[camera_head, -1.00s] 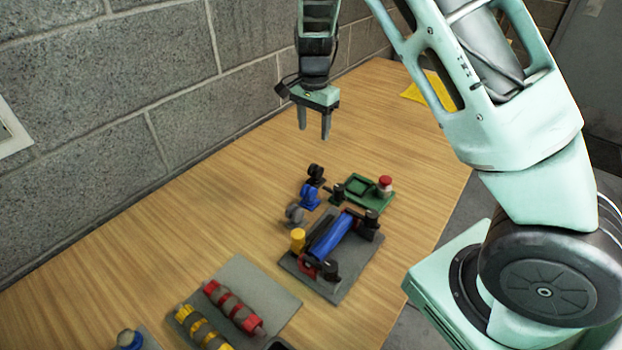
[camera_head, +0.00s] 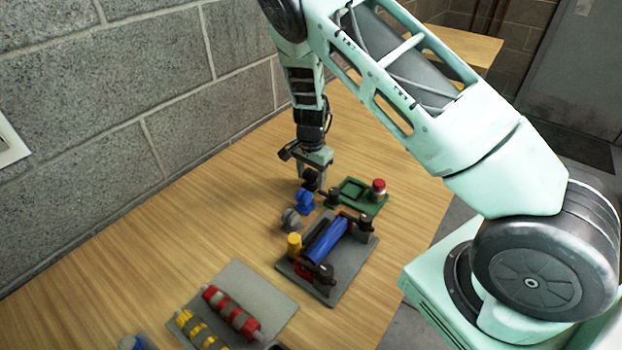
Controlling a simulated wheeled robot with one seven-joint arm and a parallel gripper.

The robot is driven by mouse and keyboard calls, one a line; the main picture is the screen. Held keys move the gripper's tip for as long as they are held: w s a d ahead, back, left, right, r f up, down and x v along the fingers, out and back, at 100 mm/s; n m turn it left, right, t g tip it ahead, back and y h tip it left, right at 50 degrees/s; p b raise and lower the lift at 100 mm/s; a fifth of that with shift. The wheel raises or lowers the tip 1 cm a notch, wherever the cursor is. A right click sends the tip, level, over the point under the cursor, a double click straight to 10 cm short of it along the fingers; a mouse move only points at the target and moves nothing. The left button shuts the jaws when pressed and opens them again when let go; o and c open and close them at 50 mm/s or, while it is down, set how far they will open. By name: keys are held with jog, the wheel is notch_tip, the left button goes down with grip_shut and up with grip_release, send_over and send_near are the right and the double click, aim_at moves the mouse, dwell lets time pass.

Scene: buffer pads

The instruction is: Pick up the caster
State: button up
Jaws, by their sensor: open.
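Three small casters stand in a row on the wooden table: a black one (camera_head: 311,177) farthest back, a blue one (camera_head: 304,202) in front of it and a grey one (camera_head: 291,219) nearest. My gripper (camera_head: 312,174) points down with its fingers open at the black caster. One finger shows beside the caster's right; the other is partly hidden, and I cannot tell whether either touches it.
A green tray (camera_head: 346,203) with a red-topped button (camera_head: 378,188) lies right of the casters. Another plate (camera_head: 272,296) holds red and yellow rollers. A block wall stands behind.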

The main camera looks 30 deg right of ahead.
jog(key=shift+f, duration=0.4)
jog(key=shift+c, duration=0.3)
jog(key=c, duration=0.8)
jog(key=shift+r, duration=0.1)
